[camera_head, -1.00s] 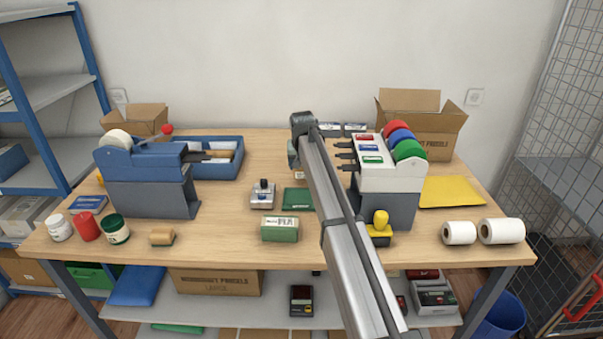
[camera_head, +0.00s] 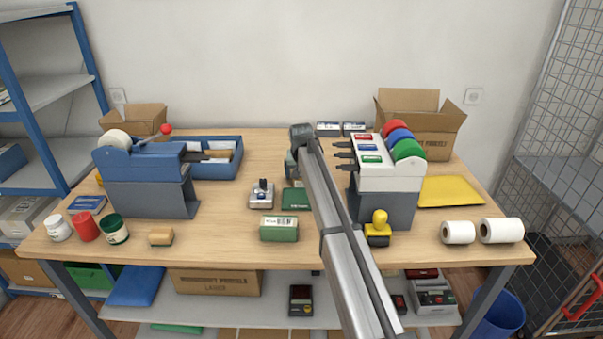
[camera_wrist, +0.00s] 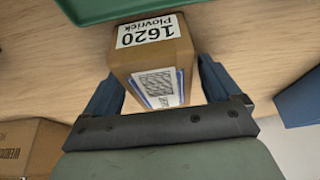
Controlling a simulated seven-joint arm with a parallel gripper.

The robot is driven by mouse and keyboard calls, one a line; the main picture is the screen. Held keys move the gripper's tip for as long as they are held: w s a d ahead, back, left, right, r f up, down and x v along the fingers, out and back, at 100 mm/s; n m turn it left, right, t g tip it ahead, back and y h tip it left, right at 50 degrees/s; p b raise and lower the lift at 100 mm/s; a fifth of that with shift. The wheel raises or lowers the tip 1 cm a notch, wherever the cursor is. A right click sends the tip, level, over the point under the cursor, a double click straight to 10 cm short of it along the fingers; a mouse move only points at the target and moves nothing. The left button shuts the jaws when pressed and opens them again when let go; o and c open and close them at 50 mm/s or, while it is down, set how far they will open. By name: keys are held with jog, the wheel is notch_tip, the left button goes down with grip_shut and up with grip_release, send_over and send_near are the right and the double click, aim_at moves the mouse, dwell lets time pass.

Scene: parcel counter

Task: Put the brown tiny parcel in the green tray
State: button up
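The brown tiny parcel (camera_wrist: 152,58), with a white label reading 1620 Plovrick, sits between the two blue fingers of my gripper (camera_wrist: 162,85) in the wrist view. The fingers flank it closely; I cannot tell whether both press on it, or whether it is off the table.
A green labelled box (camera_head: 279,233) and a stamp (camera_head: 262,196) stand near the tray. A yellow-topped stamp (camera_head: 378,230) stands near the front edge.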

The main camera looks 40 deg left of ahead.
jog(key=v, duration=1.2)
jog(key=shift+r, duration=0.15)
dwell(0.3)
jog(key=w+a+r+g+h, duration=0.1)
jog(key=w+a+r, duration=0.2)
jog(key=w+a, duration=0.3)
jog(key=s+d+f, duration=0.1)
jog(key=f, duration=0.3)
jog(key=f+g+h, duration=0.1)
jog(key=f, duration=0.4)
jog(key=s+d+f+g+h, duration=0.1)
jog(key=f, duration=0.4)
jog(key=shift+s+d, duration=0.3)
